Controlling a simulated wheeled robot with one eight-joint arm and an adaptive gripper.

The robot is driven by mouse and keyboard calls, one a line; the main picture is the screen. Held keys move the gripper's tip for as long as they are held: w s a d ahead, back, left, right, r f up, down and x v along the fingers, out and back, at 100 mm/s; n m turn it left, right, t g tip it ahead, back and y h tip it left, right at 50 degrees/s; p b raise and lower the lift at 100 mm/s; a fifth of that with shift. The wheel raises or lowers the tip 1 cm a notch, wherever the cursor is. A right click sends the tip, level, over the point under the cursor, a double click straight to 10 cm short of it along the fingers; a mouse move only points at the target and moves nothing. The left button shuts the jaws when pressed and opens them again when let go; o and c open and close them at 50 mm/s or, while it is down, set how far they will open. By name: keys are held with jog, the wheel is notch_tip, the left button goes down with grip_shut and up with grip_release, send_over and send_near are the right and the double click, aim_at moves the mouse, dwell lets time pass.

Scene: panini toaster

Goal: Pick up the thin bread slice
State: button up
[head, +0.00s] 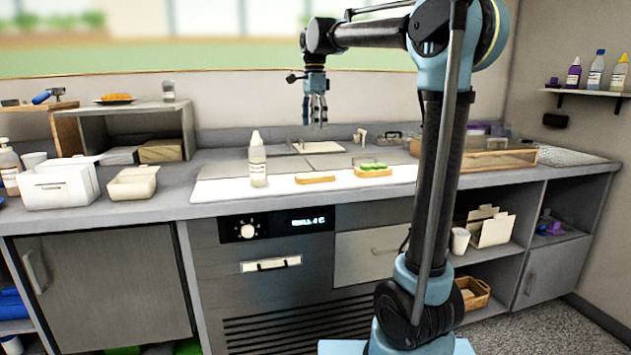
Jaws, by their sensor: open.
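A thin bread slice (315,180) lies flat and bare on the white board (228,188) along the front of the counter. To its right, on the same board, lies another bread slice with green topping (373,170). My gripper (318,122) hangs pointing down above the back of the counter, well above the bread and apart from it. Its fingers are spread and hold nothing. The fingertips are small in this view.
A white squeeze bottle (257,160) stands upright on the board, left of the bread. White containers (58,186) and a grey shelf unit (134,112) fill the left counter. A wooden-edged tray (497,158) stands at right, behind my arm. Metal lids (330,160) lie behind the board.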

send_over(315, 175)
jog(key=f, duration=1.1)
jog(key=shift+w+a, duration=0.2)
jog(key=shift+w, duration=0.05)
jog(key=shift+d+f, duration=0.2)
jog(key=shift+f, duration=2.9)
jog(key=c, duration=1.1)
